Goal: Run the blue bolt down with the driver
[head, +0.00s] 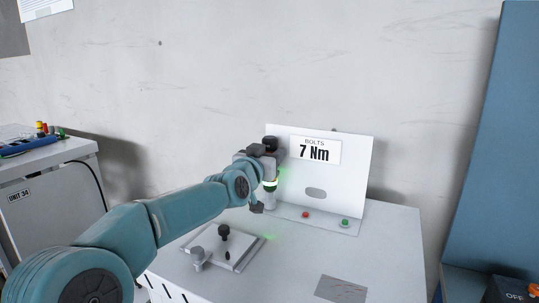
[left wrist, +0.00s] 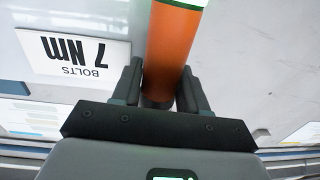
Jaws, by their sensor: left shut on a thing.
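My left gripper (head: 262,160) is shut on the driver, at the left edge of the white panel. The driver has a dark top (head: 270,143) and a glowing green ring (head: 270,184) below the jaws, and stands roughly upright in the head view. In the left wrist view its orange body (left wrist: 174,45) sits between the two fingers of the left gripper (left wrist: 160,90). I cannot make out a blue bolt in either view. A red-topped piece (head: 306,214) and a green-topped piece (head: 345,222) sit on the panel's foot. My right gripper is not in view.
The panel (head: 350,165) carries a "BOLTS 7 Nm" label (head: 314,150). A light plate (head: 245,243) with a dark knob (head: 224,231) and a grey cylinder (head: 198,257) lies on the white cabinet top (head: 390,250). A dark grey patch (head: 341,289) lies near the front. Another cabinet (head: 50,185) stands left.

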